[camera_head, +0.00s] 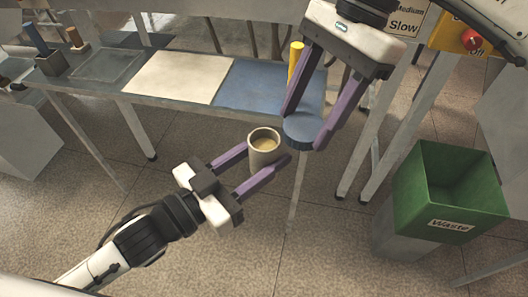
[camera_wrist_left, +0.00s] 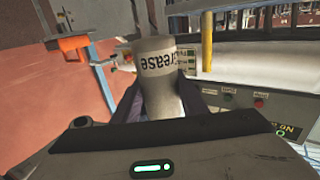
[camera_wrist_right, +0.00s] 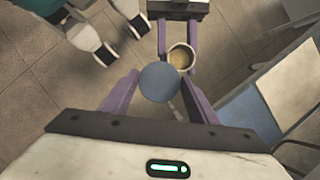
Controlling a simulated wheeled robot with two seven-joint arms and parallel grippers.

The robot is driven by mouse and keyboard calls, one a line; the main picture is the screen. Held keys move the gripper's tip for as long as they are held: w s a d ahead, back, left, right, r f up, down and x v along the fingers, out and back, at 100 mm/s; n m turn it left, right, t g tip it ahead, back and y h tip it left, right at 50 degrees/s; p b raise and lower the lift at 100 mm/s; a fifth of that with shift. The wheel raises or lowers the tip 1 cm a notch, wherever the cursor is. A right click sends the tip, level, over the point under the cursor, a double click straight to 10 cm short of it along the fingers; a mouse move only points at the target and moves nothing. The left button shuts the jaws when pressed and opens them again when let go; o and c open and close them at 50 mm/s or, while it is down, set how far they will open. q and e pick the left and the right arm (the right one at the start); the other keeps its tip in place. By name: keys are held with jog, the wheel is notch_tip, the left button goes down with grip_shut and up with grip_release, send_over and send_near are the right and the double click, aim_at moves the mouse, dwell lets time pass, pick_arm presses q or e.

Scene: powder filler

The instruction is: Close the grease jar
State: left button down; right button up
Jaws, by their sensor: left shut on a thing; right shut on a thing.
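The grease jar (camera_head: 264,155) is a beige cylinder, open at the top with tan grease inside. My left gripper (camera_head: 262,165) is shut on the jar and holds it upright in the air. In the left wrist view the jar (camera_wrist_left: 160,85) shows its "Grease" label. A round blue-grey lid (camera_head: 302,130) is held between the purple fingers of my right gripper (camera_head: 303,128), to the right of and a little above the jar. In the right wrist view the lid (camera_wrist_right: 159,82) is beside the jar (camera_wrist_right: 181,57), apart from its mouth or partly overlapping it in the picture.
A table with a beige mat (camera_head: 180,77) and a blue mat (camera_head: 262,88) stands behind the jar. A yellow post (camera_head: 295,62) rises behind the right gripper. A green waste bin (camera_head: 450,190) stands at the right. Open floor lies below the jar.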

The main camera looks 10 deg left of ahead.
aim_at(268, 147)
jog(key=a+r+m+t, duration=0.1)
jog(key=a+r+m, duration=0.2)
jog(key=a, duration=0.3)
jog(key=shift+s+r+y, duration=0.3)
jog(key=shift+s+r, duration=0.05)
jog(key=shift+r, duration=0.1)
jog(key=shift+f, duration=2.05)
jog(key=shift+r, duration=0.15)
jog(key=shift+f, duration=0.9)
jog(key=shift+f, duration=0.6)
